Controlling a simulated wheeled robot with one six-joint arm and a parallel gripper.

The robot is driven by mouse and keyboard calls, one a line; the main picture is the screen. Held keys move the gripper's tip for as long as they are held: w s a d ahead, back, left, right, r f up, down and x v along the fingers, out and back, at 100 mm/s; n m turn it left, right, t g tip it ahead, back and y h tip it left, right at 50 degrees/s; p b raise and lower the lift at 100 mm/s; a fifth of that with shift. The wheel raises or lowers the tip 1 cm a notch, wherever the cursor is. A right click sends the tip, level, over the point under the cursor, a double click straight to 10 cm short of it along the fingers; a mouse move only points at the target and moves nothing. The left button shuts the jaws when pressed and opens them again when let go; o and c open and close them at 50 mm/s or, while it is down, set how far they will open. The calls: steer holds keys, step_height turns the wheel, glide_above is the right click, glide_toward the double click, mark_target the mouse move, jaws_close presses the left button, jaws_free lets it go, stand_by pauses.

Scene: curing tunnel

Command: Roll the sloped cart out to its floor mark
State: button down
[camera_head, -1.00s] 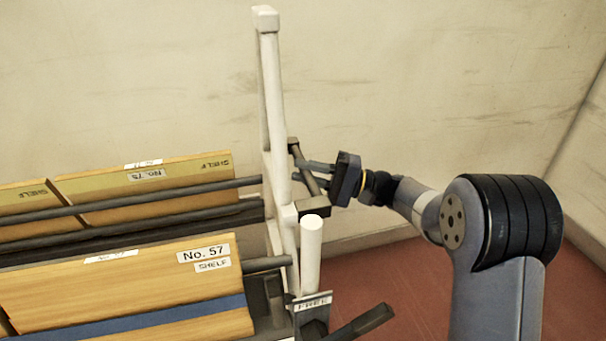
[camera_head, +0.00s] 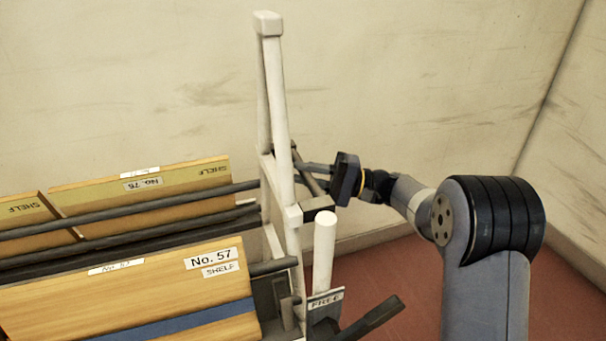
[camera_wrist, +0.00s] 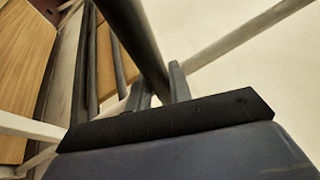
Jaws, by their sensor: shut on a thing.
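The sloped cart, with its white end frame (camera_head: 277,110), fills the left of the head view. It carries tilted wooden boards, among them one labelled No. 57 (camera_head: 130,292) and another behind it (camera_head: 140,188). A dark handle bar (camera_head: 311,184) sticks out from the frame. My gripper (camera_head: 318,168) is shut on this bar from the right. In the wrist view the dark bar (camera_wrist: 138,40) runs down between the two grey fingers (camera_wrist: 159,88). No floor mark shows in these views.
A dark lever (camera_head: 372,322) with a FREE label (camera_head: 326,299) sits low on the cart's end, beside a white post (camera_head: 324,250). A pale wall (camera_head: 420,90) stands behind. Bare red floor (camera_head: 385,268) shows to the right.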

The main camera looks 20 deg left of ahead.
steer(key=shift+w+d+f, duration=0.1)
steer(key=shift+d, duration=0.05)
steer(key=c, duration=1.5)
jaws_free()
steer(key=shift+w+d, duration=0.1)
steer(key=shift+d, duration=0.05)
steer(key=shift+c, duration=0.2)
steer(key=shift+o, duration=1.2)
steer(key=p+v, duration=0.2)
steer(key=v, duration=0.8)
steer(key=shift+d, duration=0.3)
steer(key=shift+w, duration=0.1)
